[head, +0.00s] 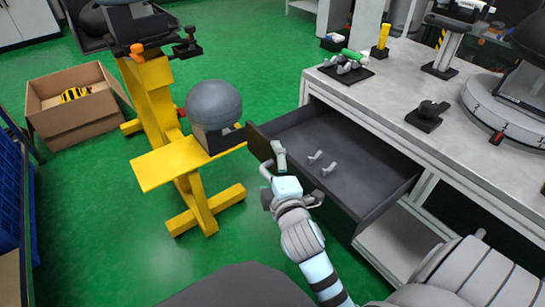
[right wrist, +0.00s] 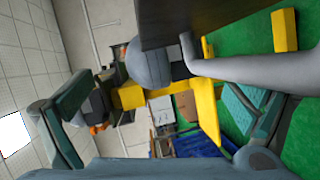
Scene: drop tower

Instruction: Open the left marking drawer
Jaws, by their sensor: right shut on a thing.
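The grey drawer (head: 375,170) under the workbench is pulled well out, and its inside shows from above. Two small light grey pieces (head: 328,169) lie on its floor. My right gripper (head: 275,168) is at the outer side of the drawer's front panel (head: 258,142), shut on the drawer handle. In the right wrist view a pale grey handle bar (right wrist: 255,71) runs by the fingers, and a dark panel edge (right wrist: 200,20) shows above it. The exact finger contact is partly hidden. My left gripper is not in view.
A yellow stand (head: 165,165) with a grey ball (head: 213,104) stands close to the drawer's front left. A cardboard box (head: 75,125) is on the green floor further left. The workbench top (head: 395,95) carries a black tray of parts (head: 347,69) and machines. Green floor is free in front.

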